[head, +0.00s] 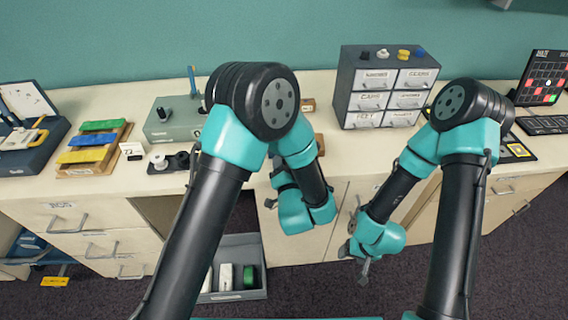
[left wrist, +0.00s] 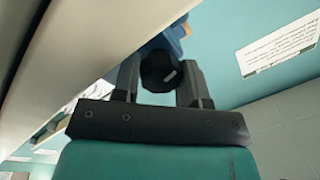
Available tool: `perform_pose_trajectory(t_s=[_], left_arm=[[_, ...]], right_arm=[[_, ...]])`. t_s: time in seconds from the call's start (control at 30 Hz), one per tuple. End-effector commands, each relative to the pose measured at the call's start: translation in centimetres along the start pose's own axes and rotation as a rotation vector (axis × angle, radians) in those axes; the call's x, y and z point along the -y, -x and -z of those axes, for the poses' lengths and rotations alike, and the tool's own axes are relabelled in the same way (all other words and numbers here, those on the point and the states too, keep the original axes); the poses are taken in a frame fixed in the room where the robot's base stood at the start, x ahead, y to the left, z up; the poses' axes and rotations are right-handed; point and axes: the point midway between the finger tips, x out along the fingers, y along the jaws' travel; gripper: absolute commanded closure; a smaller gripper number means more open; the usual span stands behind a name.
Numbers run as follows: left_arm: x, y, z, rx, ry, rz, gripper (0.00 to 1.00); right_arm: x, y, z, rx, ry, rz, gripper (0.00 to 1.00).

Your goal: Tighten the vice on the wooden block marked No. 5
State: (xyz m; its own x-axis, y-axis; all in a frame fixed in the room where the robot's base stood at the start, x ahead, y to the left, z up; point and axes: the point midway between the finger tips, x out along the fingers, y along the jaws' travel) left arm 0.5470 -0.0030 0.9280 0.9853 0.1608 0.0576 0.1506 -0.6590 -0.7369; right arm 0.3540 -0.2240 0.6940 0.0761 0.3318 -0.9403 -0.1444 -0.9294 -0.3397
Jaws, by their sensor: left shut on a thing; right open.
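My left gripper (left wrist: 160,85) is shut on a round black knob (left wrist: 158,70) with a small white mark. The knob sits between the two fingers, close to the bench edge. Behind it a blue part (left wrist: 168,42) shows, probably of the vice, with a small orange-brown patch beside it. In the head view my left arm covers most of the vice area, and I cannot make out the No. 5 mark. A brown wooden piece (head: 319,144) shows just right of that arm. My right gripper (head: 354,259) is open and empty, low in front of the bench.
A grey drawer cabinet (head: 346,85) stands on the bench, with small items on top. A green-grey box (head: 172,127), coloured strips on a wooden rack (head: 72,172) and a blue case (head: 58,130) are at left. An open lower drawer (head: 240,295) juts out below.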

Motion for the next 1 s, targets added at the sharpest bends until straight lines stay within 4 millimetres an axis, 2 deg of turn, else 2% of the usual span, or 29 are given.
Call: perform_pose_trajectory(t_s=[0.23, 0.7, 0.73, 0.97, 1.0], left_arm=[[-0.01, 0.02, -0.06, -0.007, -0.087, 0.001, 0.84], [0.01, 0.01, -0.03, -0.009, -0.102, 0.002, 0.84], [0.01, 0.01, -0.03, -0.009, -0.102, 0.002, 0.57], [0.01, 0.00, -0.01, -0.009, -0.101, 0.002, 0.35], [0.00, 0.00, -0.01, -0.009, -0.101, 0.002, 0.35]], right_arm=[[0.00, 0.00, 0.00, 0.000, 0.000, 0.000, 0.35], [0.00, 0.00, 0.00, 0.000, 0.000, 0.000, 0.35], [0.00, 0.00, 0.00, 0.000, 0.000, 0.000, 0.35], [0.00, 0.00, 0.00, 0.000, 0.000, 0.000, 0.35], [0.00, 0.00, 0.00, 0.000, 0.000, 0.000, 0.35]])
